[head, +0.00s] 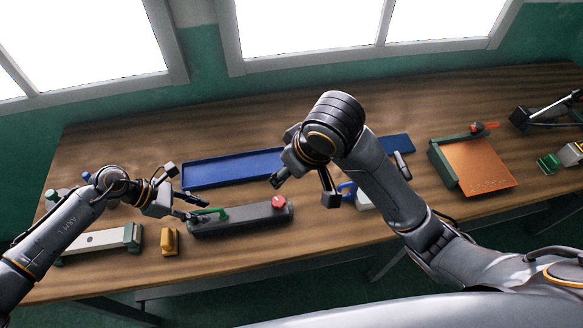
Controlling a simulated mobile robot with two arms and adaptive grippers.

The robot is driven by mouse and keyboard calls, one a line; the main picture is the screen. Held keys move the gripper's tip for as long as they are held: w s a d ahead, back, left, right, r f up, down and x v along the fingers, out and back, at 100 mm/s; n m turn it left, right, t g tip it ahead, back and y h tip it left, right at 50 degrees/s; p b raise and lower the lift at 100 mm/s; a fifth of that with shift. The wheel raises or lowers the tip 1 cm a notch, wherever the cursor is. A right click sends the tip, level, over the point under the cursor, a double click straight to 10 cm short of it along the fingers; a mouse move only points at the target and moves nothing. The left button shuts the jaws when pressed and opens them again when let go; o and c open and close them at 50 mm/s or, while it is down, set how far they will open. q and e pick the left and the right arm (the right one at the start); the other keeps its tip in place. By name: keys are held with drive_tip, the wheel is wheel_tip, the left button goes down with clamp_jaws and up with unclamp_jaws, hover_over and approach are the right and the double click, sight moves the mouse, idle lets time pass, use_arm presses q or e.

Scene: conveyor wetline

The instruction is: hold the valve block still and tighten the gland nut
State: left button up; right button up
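I cannot tell for sure which thing is the valve block. A long dark grey block (240,219) lies near the table's front edge, with a green handle-like part (210,212) at its left end and a red knob (278,202) at its right end. No gland nut can be made out clearly. My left gripper (181,193) is at the block's left end by the green part, its fingers apart; contact cannot be told. My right gripper (304,190) hangs above and right of the red knob, fingers spread and empty. My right arm hides part of the table behind it.
A blue tray (232,168) lies behind the block. A small yellow block (169,241) and a pale bar with green ends (98,241) are at left. A green-framed orange board (476,166) is at right. Bare wood lies along the back.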

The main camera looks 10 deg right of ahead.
use_arm(q)
drive_tip(key=p+v, duration=0.1)
drive_tip(key=v, duration=0.6)
idle(0.4)
drive_tip(key=shift+o, duration=0.2)
drive_tip(key=o, duration=0.5)
drive_tip(key=shift+o, duration=0.2)
